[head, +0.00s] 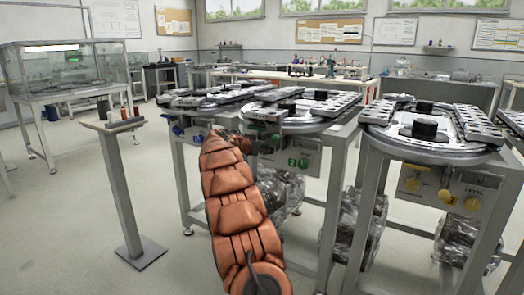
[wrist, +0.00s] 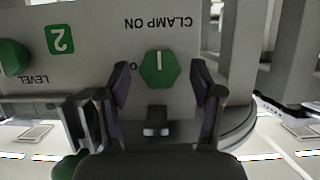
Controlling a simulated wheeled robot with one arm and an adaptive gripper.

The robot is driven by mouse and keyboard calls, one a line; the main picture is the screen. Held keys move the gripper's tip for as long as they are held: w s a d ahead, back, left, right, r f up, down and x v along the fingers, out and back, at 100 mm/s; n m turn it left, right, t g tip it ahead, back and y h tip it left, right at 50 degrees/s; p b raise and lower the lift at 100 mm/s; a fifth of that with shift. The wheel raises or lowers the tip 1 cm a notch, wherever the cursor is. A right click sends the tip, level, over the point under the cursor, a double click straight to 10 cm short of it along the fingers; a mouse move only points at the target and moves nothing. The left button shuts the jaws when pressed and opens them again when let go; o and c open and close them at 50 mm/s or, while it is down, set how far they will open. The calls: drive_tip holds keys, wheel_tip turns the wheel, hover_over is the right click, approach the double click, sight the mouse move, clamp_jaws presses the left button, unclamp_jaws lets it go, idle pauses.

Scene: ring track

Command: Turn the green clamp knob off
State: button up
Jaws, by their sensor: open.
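The green clamp knob (wrist: 160,69) is a six-sided green piece with a white bar mark, on a grey panel (wrist: 105,80) in the wrist view. The lettering "CLAMP ON" appears upside down above it. My gripper (wrist: 162,82) is open, with one dark finger on each side of the knob in the picture. I cannot tell whether the fingers touch it. More lettering left of the knob is partly hidden by a finger. In the head view, my gripper (head: 236,140) is beside the middle station's panel, and my arm hides part of that panel.
Another green knob (wrist: 12,57) is near "LEVEL", with a green "2" label (wrist: 59,40). The middle ring track (head: 290,122) overhangs its panel. A station with yellow controls (head: 425,185) stands right. A small pedestal (head: 122,190) stands left; floor around it is open.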

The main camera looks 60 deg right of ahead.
drive_tip(key=shift+d, duration=0.15)
drive_tip(key=shift+f, duration=0.1)
drive_tip(key=c, duration=1.1)
